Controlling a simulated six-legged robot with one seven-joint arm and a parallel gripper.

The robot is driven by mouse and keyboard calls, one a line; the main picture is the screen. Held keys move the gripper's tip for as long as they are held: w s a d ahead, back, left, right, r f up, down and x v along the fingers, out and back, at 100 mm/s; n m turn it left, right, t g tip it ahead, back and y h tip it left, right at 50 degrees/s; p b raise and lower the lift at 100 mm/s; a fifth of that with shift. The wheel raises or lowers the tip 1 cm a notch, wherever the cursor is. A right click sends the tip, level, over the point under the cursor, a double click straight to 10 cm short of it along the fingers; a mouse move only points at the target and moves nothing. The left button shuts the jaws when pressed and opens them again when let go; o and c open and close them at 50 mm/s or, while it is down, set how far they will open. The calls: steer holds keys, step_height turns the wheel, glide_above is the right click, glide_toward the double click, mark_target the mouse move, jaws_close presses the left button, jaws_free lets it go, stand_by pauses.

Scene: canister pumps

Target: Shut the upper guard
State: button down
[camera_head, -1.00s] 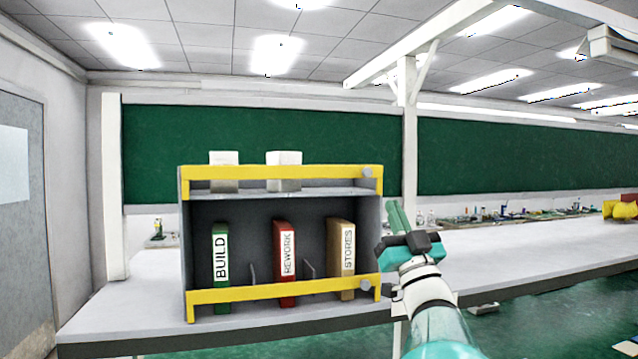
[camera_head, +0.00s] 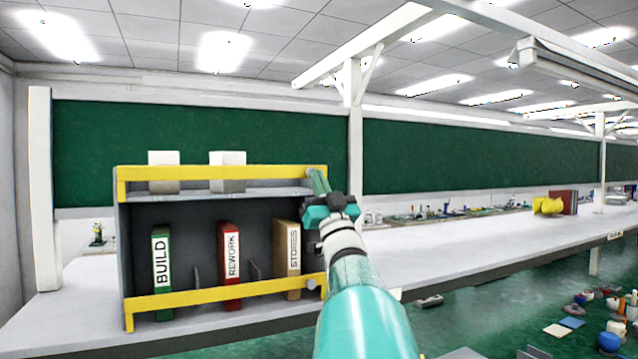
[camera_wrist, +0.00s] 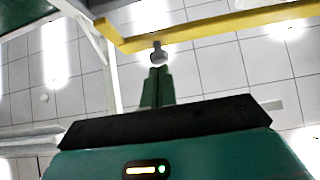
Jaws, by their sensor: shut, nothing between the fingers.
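The upper guard (camera_head: 215,173) is a yellow bar running level across the front of the grey shelf unit's (camera_head: 120,245) top. In the wrist view the guard (camera_wrist: 215,27) crosses above my fingers, with a grey knob (camera_wrist: 158,53) hanging below it. My gripper (camera_head: 318,182) is shut and empty, raised at the right end of the guard. It hides the guard's knob in the head view. In the wrist view my fingertips (camera_wrist: 157,74) point at the knob, very close to it; I cannot tell whether they touch.
A lower yellow guard (camera_head: 215,294) with its own knob (camera_head: 312,284) crosses in front of the BUILD (camera_head: 161,272), REWORK (camera_head: 229,265) and STORES (camera_head: 288,260) binders. Two white boxes (camera_head: 228,171) stand behind the upper guard. The white bench (camera_head: 460,240) extends right, mostly clear nearby.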

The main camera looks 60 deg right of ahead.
steer(key=shift+w, duration=0.1)
steer(key=shift+w+d+r+g, duration=0.2)
steer(key=shift+w+r+g, duration=0.1)
steer(key=shift+g, duration=0.1)
